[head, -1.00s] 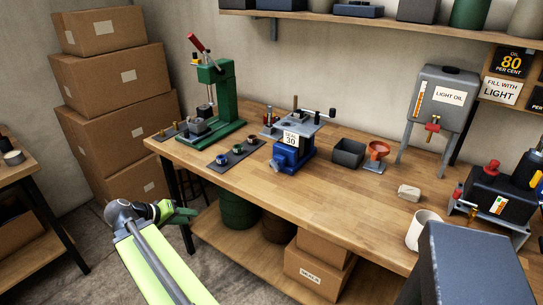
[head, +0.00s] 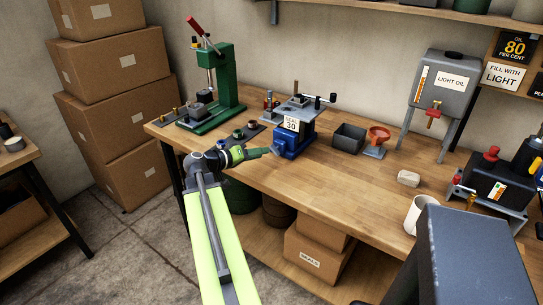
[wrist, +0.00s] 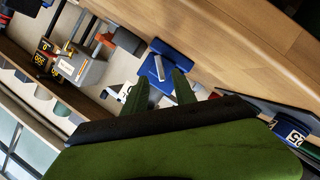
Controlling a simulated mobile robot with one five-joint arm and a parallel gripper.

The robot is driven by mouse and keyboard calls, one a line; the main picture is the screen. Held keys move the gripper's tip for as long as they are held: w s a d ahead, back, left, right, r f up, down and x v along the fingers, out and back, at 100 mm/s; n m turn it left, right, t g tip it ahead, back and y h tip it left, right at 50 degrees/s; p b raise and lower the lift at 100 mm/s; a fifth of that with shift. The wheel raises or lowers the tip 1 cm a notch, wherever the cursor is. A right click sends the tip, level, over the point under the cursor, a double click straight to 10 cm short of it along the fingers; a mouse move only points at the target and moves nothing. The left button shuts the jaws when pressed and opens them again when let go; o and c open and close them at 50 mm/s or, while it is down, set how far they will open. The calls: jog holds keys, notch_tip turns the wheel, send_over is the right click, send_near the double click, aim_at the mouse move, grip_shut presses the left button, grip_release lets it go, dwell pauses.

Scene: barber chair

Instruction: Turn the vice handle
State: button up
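In the wrist view, a short silver bar that looks like the vice handle (wrist: 159,68) sits against the blue vice body (wrist: 178,60), just beyond my fingertips. In the head view the handle is small and partly hidden by my gripper (head: 268,152), which points at the vice's front left side. In the wrist view my two green fingers (wrist: 160,84) are spread apart, with nothing clearly held between them.
Bare wood lies in front.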

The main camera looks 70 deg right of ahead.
aim_at(272, 151)
jog(key=b+x, duration=0.1)
jog(key=x, duration=0.5)
jog(key=shift+d, duration=0.1)
jog(key=shift+c, duration=0.2)
grip_shut()
